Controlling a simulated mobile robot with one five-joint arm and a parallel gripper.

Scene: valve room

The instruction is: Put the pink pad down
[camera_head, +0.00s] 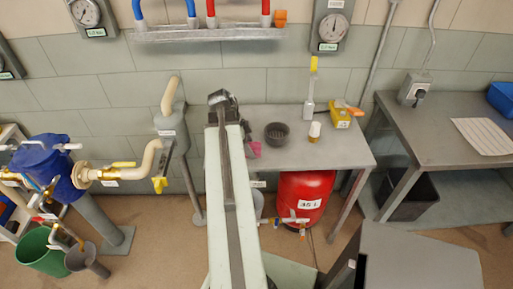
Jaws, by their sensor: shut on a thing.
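The pink pad (255,149) shows as a small patch just right of my raised arm, over the left part of the grey table (345,150). Part of it is hidden behind the arm. My gripper (246,131) is mostly hidden by my own arm link; only a dark bit shows beside the pad. It is shut on the pad. I cannot tell whether the pad touches the table top.
A red tank (304,198) is underneath. The table's front middle is clear.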

